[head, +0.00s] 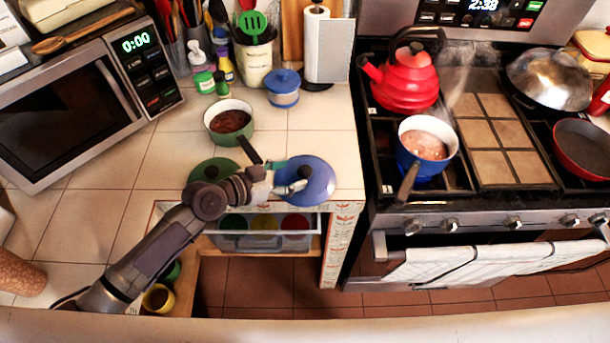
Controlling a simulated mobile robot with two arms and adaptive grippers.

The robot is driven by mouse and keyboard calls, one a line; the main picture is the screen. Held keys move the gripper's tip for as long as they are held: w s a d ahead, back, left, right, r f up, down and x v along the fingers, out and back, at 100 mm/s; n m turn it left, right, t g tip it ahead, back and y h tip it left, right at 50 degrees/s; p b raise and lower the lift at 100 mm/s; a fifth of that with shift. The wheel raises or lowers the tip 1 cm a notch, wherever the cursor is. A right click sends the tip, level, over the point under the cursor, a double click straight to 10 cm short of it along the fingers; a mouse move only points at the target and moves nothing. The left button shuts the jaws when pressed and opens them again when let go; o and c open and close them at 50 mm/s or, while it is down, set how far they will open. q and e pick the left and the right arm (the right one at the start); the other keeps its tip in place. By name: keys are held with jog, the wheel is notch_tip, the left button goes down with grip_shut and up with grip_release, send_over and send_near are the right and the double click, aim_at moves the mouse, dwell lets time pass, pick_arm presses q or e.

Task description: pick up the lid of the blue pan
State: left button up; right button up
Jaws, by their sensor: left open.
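The blue pan (412,163) stands on the left front of the stove, uncovered, with pinkish food in it and its dark handle pointing toward the front. A round blue lid (318,182) lies on the tiled counter near its front right corner, left of the stove. My left gripper (295,181) is open over the left part of this lid, near its middle. The gripper hides part of the lid, and I cannot tell whether they touch. My right gripper is not in view.
A green lid (208,172) lies left of the blue lid, partly behind my arm. A green pan (231,133) with dark food stands behind it. A red kettle (404,82) stands at the stove's back left.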

aim_at(305, 170)
pick_arm(q)
jog(key=p+x, duration=0.1)
jog(key=x, duration=0.3)
jog(key=shift+w+d+p, duration=0.1)
jog(key=shift+d+p, duration=0.15)
jog(key=shift+p, duration=0.05)
jog(key=shift+w+d+f, duration=0.15)
jog(key=shift+f, duration=0.1)
jog(key=shift+c, duration=0.4)
jog(key=c, duration=1.1)
jog(key=shift+r, duration=0.1)
grip_shut()
